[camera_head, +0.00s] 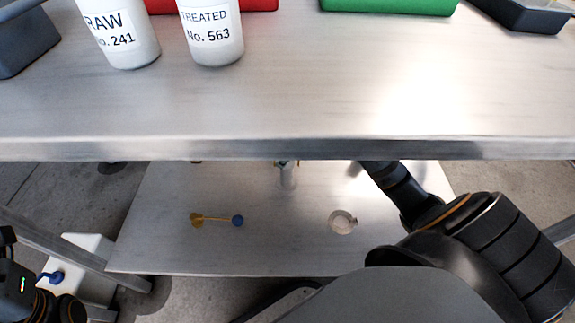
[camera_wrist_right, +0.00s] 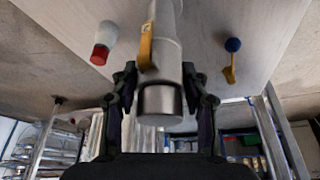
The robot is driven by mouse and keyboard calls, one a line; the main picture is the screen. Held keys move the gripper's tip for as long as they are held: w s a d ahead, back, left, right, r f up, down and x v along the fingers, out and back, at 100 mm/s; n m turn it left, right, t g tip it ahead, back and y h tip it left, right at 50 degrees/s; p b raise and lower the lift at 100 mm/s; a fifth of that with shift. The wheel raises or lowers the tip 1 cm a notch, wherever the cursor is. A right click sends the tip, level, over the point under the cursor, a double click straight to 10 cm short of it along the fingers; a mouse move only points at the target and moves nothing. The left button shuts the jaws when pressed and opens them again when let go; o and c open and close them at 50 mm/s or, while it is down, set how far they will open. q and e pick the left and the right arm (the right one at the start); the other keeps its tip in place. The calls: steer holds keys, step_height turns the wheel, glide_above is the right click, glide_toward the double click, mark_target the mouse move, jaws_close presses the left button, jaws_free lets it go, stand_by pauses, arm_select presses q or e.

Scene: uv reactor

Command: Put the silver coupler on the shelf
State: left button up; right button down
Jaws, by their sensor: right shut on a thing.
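The silver coupler (camera_wrist_right: 162,102) shows in the right wrist view as a short cylinder with a darker grey end, between the fingers of my right gripper (camera_wrist_right: 160,72), which is shut on it. A yellow lever (camera_wrist_right: 146,48) lies over the paler silver body above it. In the head view a silver cylinder (camera_head: 288,178) shows just below the table's front edge, its upper part hidden. The lower shelf (camera_head: 270,250) is under the table. My right arm reaches in over it from the right, and the table edge hides my right gripper there. The fingers of my left gripper are not in view.
A gold rod with a blue ball end (camera_head: 237,220) and a round pale thing (camera_head: 342,222) are on the shelf. Above, the table edge (camera_head: 250,149) overhangs. Two labelled bottles (camera_head: 211,35) (camera_head: 120,40) stand on the table. A red-ended white cylinder (camera_wrist_right: 103,45) shows in the wrist view.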

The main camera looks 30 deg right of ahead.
step_height(320, 180, down, 4)
steer(key=shift+r+b, duration=0.2)
steer(key=shift+b, duration=1.05)
steer(key=shift+r, duration=0.1)
steer(key=c, duration=0.7)
jaws_free()
steer(key=p+v, duration=0.5)
steer(key=v, duration=0.2)
steer(key=shift+s+r, duration=0.1)
steer(key=shift+r, duration=0.15)
